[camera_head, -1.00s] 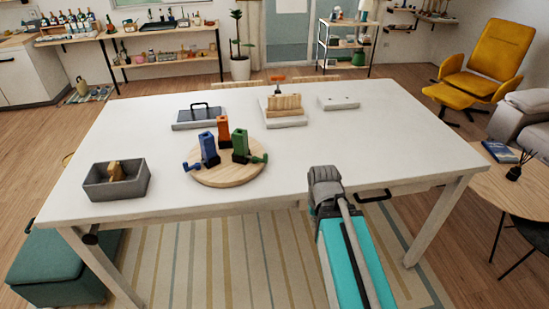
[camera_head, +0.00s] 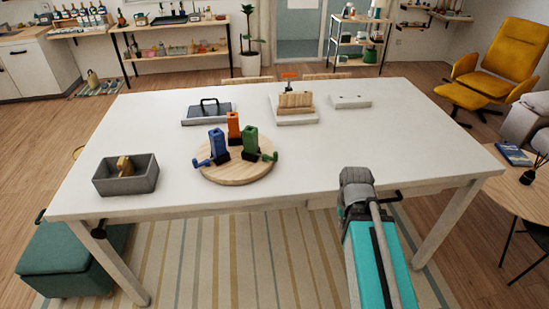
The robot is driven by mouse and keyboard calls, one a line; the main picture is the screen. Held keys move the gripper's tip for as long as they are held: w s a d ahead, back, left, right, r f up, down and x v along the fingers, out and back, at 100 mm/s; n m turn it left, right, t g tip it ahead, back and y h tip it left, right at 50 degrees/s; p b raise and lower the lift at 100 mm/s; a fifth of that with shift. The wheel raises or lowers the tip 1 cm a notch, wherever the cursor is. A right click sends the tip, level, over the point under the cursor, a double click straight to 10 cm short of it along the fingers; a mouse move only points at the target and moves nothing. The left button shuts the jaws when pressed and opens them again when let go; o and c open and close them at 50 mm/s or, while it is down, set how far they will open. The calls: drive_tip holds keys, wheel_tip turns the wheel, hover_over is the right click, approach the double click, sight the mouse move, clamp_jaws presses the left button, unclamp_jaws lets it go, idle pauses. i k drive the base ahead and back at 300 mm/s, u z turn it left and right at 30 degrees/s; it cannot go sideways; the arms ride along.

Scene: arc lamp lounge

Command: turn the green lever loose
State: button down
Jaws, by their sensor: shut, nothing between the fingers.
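The green block (camera_head: 250,140) stands upright at the right of a round wooden board (camera_head: 236,174) on the white table. Its green lever (camera_head: 269,157) sticks out low to the right over the board. A blue block (camera_head: 218,142) with a blue lever (camera_head: 203,163) pointing left stands beside it. An orange block (camera_head: 233,127) stands behind them; I cannot make out its lever. My arm rises at the lower right, its grey joint over the table's front edge, to the right of the board. My gripper is not in view.
On the white table (camera_head: 350,140) are a grey bin (camera_head: 142,178) with a tan object, a grey plate with a black handle (camera_head: 207,112), a wooden block on a pale base (camera_head: 295,103) and a white slab (camera_head: 350,101). The table's right part is clear.

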sight(265, 157)
drive_tip(key=k, duration=1.1)
drive_tip(key=u, duration=0.4)
drive_tip(key=i, duration=1)
